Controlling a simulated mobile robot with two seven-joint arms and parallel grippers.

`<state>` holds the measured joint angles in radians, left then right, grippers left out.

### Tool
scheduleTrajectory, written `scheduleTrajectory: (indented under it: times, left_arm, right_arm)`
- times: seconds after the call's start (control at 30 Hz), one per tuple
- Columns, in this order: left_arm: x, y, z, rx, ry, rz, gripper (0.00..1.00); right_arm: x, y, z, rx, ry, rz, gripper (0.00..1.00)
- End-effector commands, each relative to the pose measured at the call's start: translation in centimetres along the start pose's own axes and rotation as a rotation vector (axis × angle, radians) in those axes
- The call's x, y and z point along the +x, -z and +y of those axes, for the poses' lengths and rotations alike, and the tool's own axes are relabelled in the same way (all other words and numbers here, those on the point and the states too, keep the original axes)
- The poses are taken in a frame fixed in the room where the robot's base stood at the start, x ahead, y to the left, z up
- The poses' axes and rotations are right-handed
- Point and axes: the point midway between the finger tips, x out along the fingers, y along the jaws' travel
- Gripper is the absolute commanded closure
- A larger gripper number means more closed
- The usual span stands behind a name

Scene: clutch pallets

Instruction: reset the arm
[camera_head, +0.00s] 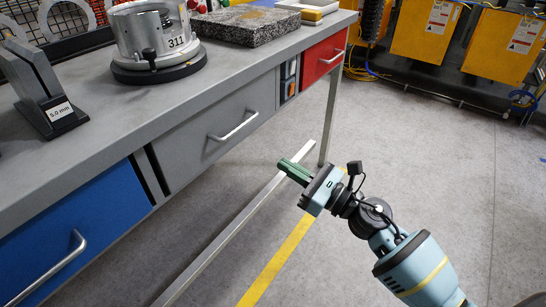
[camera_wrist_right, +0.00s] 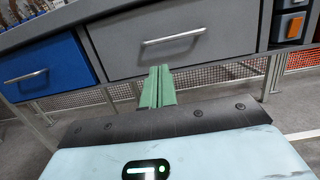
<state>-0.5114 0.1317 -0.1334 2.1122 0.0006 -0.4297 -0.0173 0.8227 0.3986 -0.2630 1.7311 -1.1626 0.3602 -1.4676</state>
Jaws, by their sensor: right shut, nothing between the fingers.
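My right gripper (camera_head: 292,170) is in the head view, in front of the workbench and below the level of its top. Its green fingers are shut together with nothing between them. In the right wrist view the shut green fingers (camera_wrist_right: 157,88) point toward the grey drawer (camera_wrist_right: 170,40). The gripper looks clear of the bench front. My left gripper is in neither view.
The workbench (camera_head: 215,75) has a blue drawer (camera_head: 75,235), a grey drawer and a red drawer (camera_head: 323,58). A metal part marked 311 (camera_head: 150,35) and a 5.0 mm stand (camera_head: 42,90) sit on top. Open floor (camera_head: 430,150) lies right, with yellow cabinets (camera_head: 425,30) behind.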

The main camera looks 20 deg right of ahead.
Motion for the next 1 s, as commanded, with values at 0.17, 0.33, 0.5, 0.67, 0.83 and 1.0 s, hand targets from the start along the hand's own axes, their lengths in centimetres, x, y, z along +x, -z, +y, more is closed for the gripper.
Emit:
scheduleTrajectory:
  times: [0.17, 0.33, 0.5, 0.67, 0.83, 1.0]
  left_arm:
    - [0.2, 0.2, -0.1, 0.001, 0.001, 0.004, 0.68]
    - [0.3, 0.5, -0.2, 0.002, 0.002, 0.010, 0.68]
    - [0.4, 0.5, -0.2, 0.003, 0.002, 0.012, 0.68]
    - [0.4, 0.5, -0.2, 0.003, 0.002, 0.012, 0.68]
    - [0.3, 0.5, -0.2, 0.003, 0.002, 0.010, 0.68]
    - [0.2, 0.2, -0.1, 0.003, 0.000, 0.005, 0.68]
  right_arm:
    - [-1.2, 0.0, 0.0, 0.000, 0.000, 0.000, 1.00]
    - [-1.3, 0.0, 0.0, -0.001, 0.000, 0.000, 1.00]
    - [-1.3, 0.0, 0.0, 0.002, 0.001, 0.000, 1.00]
    - [-2.7, 1.7, 0.8, 0.148, 0.038, 0.005, 1.00]
    - [-7.4, 6.5, 2.8, 0.611, 0.181, 0.009, 1.00]
    - [-13.9, 11.8, 5.6, 1.155, 0.402, -0.008, 1.00]
